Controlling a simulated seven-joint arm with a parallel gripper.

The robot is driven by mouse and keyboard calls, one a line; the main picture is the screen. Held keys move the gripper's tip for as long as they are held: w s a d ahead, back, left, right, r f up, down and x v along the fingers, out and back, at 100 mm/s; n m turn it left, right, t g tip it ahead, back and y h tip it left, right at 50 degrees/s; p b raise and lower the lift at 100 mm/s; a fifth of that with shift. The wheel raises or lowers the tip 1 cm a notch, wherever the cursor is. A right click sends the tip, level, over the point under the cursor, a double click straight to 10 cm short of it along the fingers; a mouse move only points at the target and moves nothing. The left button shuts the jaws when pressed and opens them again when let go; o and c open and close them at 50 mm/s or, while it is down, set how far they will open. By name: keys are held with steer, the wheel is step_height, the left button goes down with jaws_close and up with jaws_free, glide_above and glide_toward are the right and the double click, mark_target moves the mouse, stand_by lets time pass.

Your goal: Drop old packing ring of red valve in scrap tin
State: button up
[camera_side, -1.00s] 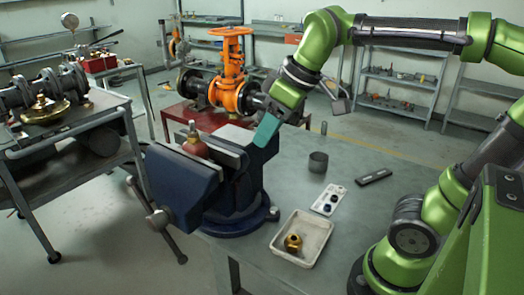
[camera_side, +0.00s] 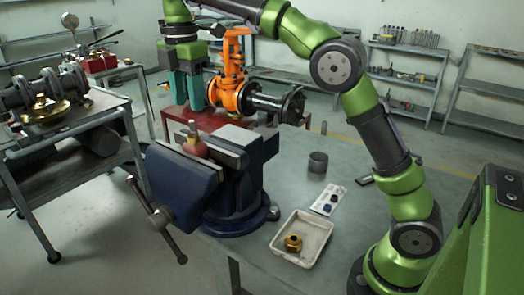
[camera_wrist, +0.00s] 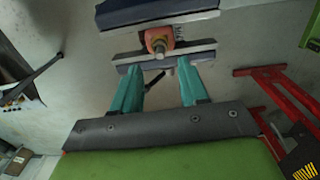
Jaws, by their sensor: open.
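The red valve (camera_side: 194,146) stands upright, clamped in the blue vise (camera_side: 182,188), its stem pointing up. In the wrist view, the valve (camera_wrist: 158,38) shows between the vise jaws, just beyond the fingertips. The old packing ring cannot be made out. A small dark grey round tin (camera_side: 318,162), which looks like the scrap tin, stands on the bench right of the vise.
A white tray (camera_side: 279,246) holding a brass nut (camera_side: 293,243) lies at the bench's front. A white card (camera_side: 329,200) with dark rings and a dark flat bar (camera_side: 365,181) lie near the tin.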

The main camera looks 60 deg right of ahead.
mark_target(191, 122)
steer(key=shift+f, duration=3.2)
steer(key=c, duration=0.8)
steer(key=shift+o, duration=0.2)
